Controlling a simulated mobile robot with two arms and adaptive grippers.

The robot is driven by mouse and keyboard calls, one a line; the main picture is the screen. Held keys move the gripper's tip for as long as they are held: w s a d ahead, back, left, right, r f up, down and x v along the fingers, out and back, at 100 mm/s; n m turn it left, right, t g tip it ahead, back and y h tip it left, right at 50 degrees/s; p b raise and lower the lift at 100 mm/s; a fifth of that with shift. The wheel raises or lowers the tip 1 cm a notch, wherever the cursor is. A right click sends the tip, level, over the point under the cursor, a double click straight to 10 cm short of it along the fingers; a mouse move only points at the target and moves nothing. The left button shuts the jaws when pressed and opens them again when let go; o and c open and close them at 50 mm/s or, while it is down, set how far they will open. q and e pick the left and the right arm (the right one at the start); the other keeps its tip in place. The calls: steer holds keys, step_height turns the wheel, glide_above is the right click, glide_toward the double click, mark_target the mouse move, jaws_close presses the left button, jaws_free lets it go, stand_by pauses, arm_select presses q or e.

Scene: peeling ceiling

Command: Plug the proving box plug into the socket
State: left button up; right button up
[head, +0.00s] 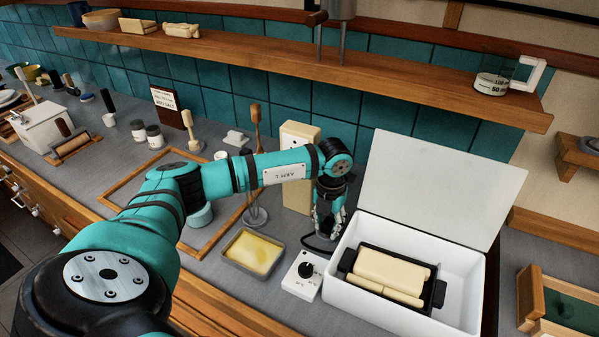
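The white proving box (345,265) stands at the right with its lid (440,185) raised. A black tin (440,296) with pale dough loaves sits inside it. A beige upright block (299,132) stands against the tiles with dark holes near its top, apparently the socket; my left arm crosses in front of it. My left gripper (328,226) points down between this block and the box. A black cable (317,247) curves on the counter by its fingertips. I cannot make out the plug or whether the fingers hold it. My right gripper is out of view.
A white control unit with a black knob (306,270) and a tray of yellow content (253,252) stand in front. A wooden shelf (400,75) runs above. A wooden frame (125,185) lies on the counter at left, under my arm.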

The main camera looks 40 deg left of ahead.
arm_select(q)
jaws_close()
steer(key=shift+r+p, duration=1.8)
steer(key=shift+r, duration=1.1)
steer(key=shift+f, duration=0.15)
